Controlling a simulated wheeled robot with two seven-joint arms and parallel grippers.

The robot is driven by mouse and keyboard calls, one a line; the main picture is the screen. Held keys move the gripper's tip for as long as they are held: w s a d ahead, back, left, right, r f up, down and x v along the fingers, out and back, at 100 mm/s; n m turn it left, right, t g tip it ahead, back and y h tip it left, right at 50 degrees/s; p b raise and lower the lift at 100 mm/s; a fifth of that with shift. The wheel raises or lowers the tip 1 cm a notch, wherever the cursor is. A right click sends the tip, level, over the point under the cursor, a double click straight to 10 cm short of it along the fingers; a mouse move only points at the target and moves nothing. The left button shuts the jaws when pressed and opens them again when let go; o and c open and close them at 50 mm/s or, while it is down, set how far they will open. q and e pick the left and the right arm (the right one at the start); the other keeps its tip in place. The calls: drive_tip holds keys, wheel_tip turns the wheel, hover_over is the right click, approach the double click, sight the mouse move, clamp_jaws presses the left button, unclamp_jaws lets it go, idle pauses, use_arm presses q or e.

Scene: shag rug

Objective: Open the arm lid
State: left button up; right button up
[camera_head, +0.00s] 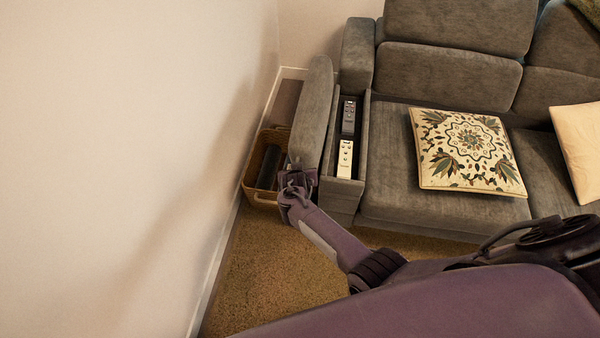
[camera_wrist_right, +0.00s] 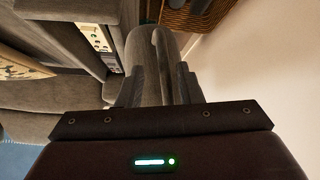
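The sofa's arm lid (camera_head: 314,108) is a grey padded panel. It stands raised and tilted to the left of the armrest compartment (camera_head: 362,140), which lies uncovered. A dark remote (camera_head: 348,117) and a white remote (camera_head: 345,159) lie in the compartment. My right gripper (camera_head: 299,178) is at the lid's near lower end. In the right wrist view, the fingers (camera_wrist_right: 158,80) are apart, with the lid (camera_wrist_right: 152,45) showing between and beyond them. Whether they touch it is unclear. My left gripper is not in view.
A wicker basket (camera_head: 262,198) with dark items stands between the lid and the white wall (camera_head: 120,150). A patterned cushion (camera_head: 467,150) and a cream cushion (camera_head: 580,145) lie on the sofa seat. Brown carpet (camera_head: 265,280) is open in front.

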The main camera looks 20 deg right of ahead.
drive_tip(key=shift+s, duration=0.15)
drive_tip(key=p+v, duration=0.2)
drive_tip(key=v, duration=0.5)
drive_tip(key=shift+s+r, duration=0.2)
drive_tip(key=shift+r, duration=0.15)
drive_tip(key=shift+a, duration=0.15)
drive_tip(key=s+d+f+n+g+y, duration=0.3)
drive_tip(key=s+f+n+g, duration=0.15)
drive_tip(key=s+f, duration=2.2)
drive_tip(key=s+d+f+n+g+y, duration=0.1)
drive_tip(key=s+f+g, duration=0.1)
drive_tip(key=s, duration=1.6)
drive_tip(key=shift+s+f, duration=0.25)
drive_tip(key=shift+f, duration=0.1)
